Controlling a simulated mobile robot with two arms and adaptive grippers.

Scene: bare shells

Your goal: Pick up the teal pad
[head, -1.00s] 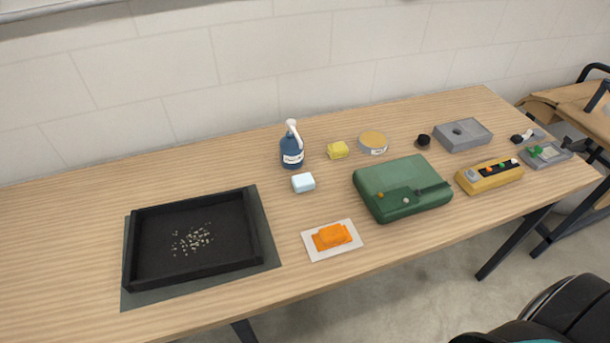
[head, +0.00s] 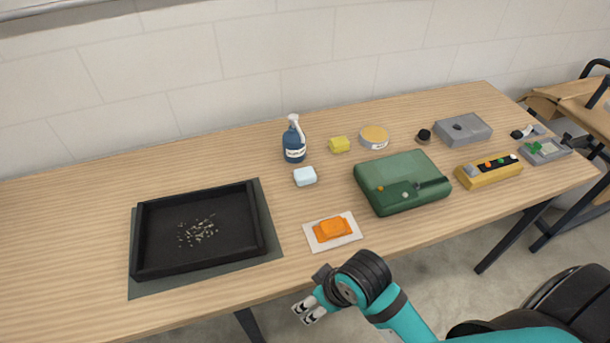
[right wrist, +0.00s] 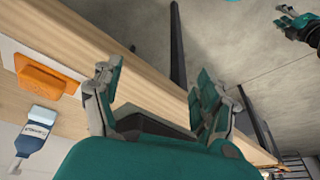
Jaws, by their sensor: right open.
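I cannot pick out a clearly teal pad. A dark grey-green mat (head: 140,286) lies under a black tray (head: 262,240) at the left of the table. A small pale blue block (head: 305,176) lies near the middle. My right gripper (head: 304,312) is just off the table's front edge, below the orange item (head: 332,229) on its white card (head: 350,220). In the right wrist view my right gripper (right wrist: 160,95) is open and empty, beside the wooden table edge. My left gripper (right wrist: 287,18) shows small at the top right there; its jaw state is unclear.
A blue pump bottle (head: 294,143), a yellow block (head: 339,145), a round tin (head: 374,138) and a green case (head: 402,182) stand on the table (head: 80,215). A yellow box (head: 488,172) and grey block (head: 462,129) are at right. Bare wood lies around the tray.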

